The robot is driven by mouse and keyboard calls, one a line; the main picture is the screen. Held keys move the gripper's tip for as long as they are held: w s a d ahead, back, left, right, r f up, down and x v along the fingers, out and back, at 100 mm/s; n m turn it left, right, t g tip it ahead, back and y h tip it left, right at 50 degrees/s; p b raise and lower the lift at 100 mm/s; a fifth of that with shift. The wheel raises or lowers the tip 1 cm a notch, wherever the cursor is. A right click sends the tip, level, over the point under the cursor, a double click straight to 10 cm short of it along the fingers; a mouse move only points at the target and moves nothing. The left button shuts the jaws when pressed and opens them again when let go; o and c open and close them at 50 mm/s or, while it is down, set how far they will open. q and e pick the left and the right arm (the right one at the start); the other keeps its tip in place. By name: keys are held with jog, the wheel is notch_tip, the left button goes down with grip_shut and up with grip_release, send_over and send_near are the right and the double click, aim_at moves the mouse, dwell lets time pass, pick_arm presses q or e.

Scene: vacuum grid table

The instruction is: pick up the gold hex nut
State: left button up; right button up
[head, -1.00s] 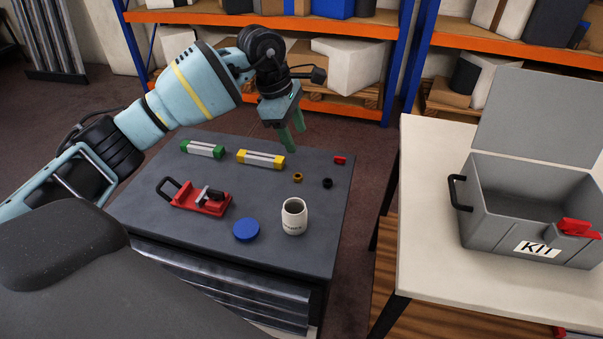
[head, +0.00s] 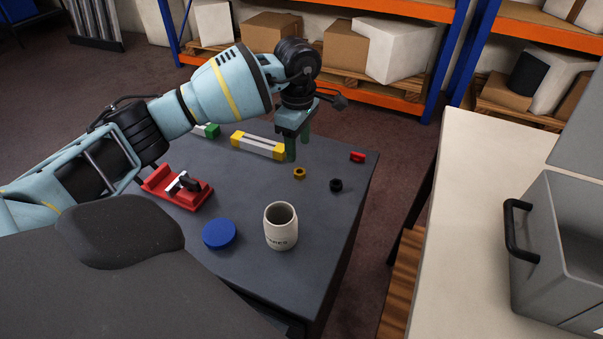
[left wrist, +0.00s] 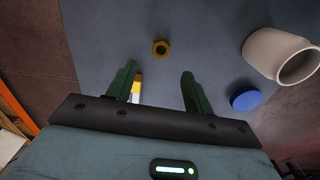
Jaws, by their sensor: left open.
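The gold hex nut (head: 300,173) lies flat on the dark grey table, between the yellow-ended bar and a black nut. In the left wrist view the gold nut (left wrist: 161,48) sits beyond the fingertips, roughly midway between them. My left gripper (head: 298,149) is open and empty, pointing down above the table just behind the nut; it also shows in the left wrist view (left wrist: 157,72). Its fingers are apart from the nut. My right gripper is in neither view.
A black nut (head: 336,185) and a small red piece (head: 357,156) lie to the right. The yellow-ended bar (head: 258,145) is close left of the gripper. A white jar (head: 281,226), blue lid (head: 219,234) and red clamp (head: 178,188) stand nearer. A grey kit box (head: 560,250) is at right.

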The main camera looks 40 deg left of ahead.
aim_at(298, 171)
pick_arm(q)
jog(key=shift+f, duration=3.75)
jog(key=shift+c, duration=0.4)
jog(key=c, duration=1)
